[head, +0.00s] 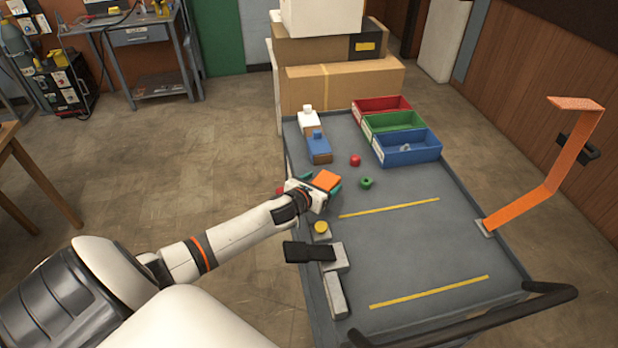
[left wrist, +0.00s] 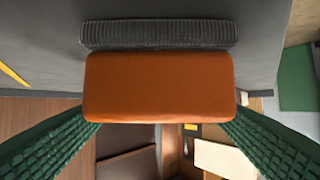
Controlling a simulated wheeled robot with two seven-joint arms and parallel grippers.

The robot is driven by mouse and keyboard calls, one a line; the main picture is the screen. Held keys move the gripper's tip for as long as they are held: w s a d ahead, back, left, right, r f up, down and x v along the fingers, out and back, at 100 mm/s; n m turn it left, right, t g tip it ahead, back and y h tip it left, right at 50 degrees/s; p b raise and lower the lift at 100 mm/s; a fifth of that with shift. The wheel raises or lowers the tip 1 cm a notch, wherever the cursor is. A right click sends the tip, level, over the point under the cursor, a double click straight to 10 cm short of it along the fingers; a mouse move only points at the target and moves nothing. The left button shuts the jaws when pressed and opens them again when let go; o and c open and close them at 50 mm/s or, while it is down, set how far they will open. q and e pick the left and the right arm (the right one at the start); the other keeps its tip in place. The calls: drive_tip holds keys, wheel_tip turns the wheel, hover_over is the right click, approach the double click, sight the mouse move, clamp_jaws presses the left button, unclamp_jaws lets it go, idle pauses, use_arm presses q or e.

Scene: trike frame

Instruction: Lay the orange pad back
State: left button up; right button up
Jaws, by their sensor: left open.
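The orange pad (head: 326,180) shows at the left part of the grey cart top, at the end of my left arm. In the left wrist view the pad (left wrist: 158,88) is upright in the picture's middle, with a dark ribbed strip (left wrist: 158,34) along its upper edge. My left gripper (head: 322,186) is open, with its green fingers on either side of the pad; in the left wrist view they come up from the lower corners towards its lower corners. I cannot tell whether they touch it. My right gripper is not in view.
The cart top (head: 425,245) has yellow strips and free room in the middle. Red, green and blue bins (head: 408,158) stand at the back. A blue bottle-like thing (head: 318,147), a red piece (head: 355,160), a green ring (head: 367,183) and an orange bent stand (head: 572,165) are around.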

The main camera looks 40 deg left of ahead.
use_arm(q)
drive_tip(key=v, duration=1)
drive_tip(key=shift+s+a+r, duration=0.1)
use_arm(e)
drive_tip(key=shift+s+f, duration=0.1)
